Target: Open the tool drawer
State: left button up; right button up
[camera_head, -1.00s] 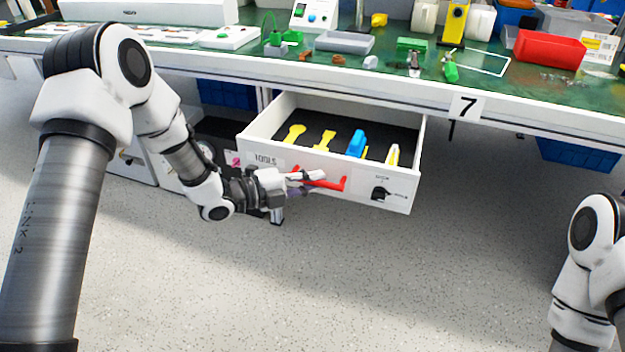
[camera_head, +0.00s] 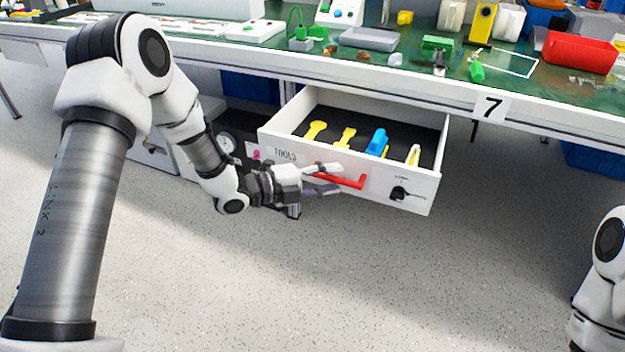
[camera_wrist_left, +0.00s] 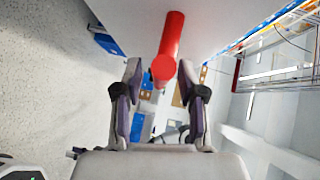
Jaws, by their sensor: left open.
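The tool drawer (camera_head: 424,192), white with the label TOOLS, is pulled out below the bench and shows its inside. Its red bar handle (camera_head: 350,181) is on the front panel. My left gripper (camera_head: 334,179) is open at the left part of the handle, with its fingers at the bar. In the left wrist view the handle (camera_wrist_left: 172,45) points away between and just beyond the spread fingertips (camera_wrist_left: 160,72); contact is not clear. A black rotary knob (camera_head: 399,193) is on the drawer front, right of the handle. My right gripper is out of view.
Yellow tools (camera_head: 315,130) and a blue tool (camera_head: 377,142) lie in the drawer. The green bench top (camera_head: 520,92) above holds a red bin (camera_head: 578,52) and several small parts. The floor (camera_head: 330,290) in front of the drawer is clear.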

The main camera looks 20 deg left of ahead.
pick_arm(q)
jog(key=v, duration=1.1)
jog(key=shift+s+a, duration=0.1)
